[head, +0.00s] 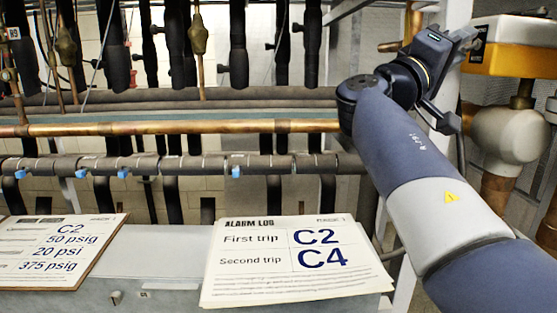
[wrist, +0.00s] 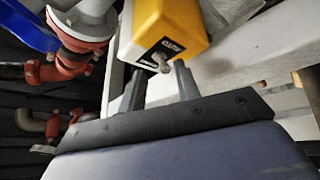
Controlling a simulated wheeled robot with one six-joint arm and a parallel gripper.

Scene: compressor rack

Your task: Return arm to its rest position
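My arm reaches up from the lower right of the head view, and my gripper (head: 464,38) is at the upper right, beside a yellow box with a white top (head: 515,52). In the wrist view my gripper (wrist: 158,76) has its two dark fingers spread apart. The yellow box (wrist: 175,28) is just beyond them. A small toggle switch (wrist: 157,62) on its dark label plate shows in the gap between the fingers. I see nothing held; the exact distance from the fingertips to the switch is unclear.
Copper and black-wrapped pipes (head: 180,127) cross the rack. An alarm log sheet (head: 290,262) and a clipboard (head: 60,250) rest on a grey ledge (head: 155,265). A pale upright post (head: 448,85) stands close behind my gripper. Red pipe fittings (wrist: 82,45) are at left in the wrist view.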

